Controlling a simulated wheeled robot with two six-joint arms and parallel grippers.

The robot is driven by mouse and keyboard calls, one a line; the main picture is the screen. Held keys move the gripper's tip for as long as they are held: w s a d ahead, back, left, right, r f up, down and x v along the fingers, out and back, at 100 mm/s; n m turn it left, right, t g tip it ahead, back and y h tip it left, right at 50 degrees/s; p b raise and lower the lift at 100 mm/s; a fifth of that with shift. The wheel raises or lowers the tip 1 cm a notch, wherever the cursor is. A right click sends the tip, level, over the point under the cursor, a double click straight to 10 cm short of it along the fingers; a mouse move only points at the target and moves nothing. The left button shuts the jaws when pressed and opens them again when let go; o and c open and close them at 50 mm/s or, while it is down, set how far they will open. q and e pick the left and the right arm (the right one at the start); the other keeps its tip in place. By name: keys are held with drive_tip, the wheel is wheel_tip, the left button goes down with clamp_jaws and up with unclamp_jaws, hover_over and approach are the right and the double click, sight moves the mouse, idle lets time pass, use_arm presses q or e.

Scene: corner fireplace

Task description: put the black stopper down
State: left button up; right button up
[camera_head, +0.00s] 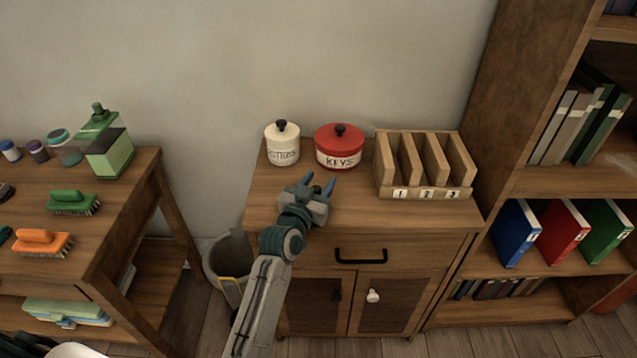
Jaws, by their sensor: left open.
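I cannot make out a separate black stopper in this view. Black knobs top the white canister (283,148) and the red KEYS canister (339,153), which stand side by side at the back of the wooden cabinet top (352,211). My left gripper (317,181) is open, with blue fingertips pointing toward the two canisters. It is over the cabinet top, in front of the canisters and apart from them. I see nothing between its fingers. My right gripper is out of view.
A wooden divider rack (422,190) with numbered slots stands right of the canisters. A bookshelf (478,125) rises at the right. At the left, a table holds a green brush (73,201), an orange brush (41,239) and a green bottle (108,158). A bin (226,262) stands between table and cabinet.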

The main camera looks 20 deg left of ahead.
use_arm(q)
drive_tip(key=s, duration=0.3)
drive_tip(key=shift+a+f, duration=0.1)
drive_tip(key=shift+a, duration=0.05)
drive_tip(key=s+a+b, duration=0.1)
drive_tip(key=s, duration=0.8)
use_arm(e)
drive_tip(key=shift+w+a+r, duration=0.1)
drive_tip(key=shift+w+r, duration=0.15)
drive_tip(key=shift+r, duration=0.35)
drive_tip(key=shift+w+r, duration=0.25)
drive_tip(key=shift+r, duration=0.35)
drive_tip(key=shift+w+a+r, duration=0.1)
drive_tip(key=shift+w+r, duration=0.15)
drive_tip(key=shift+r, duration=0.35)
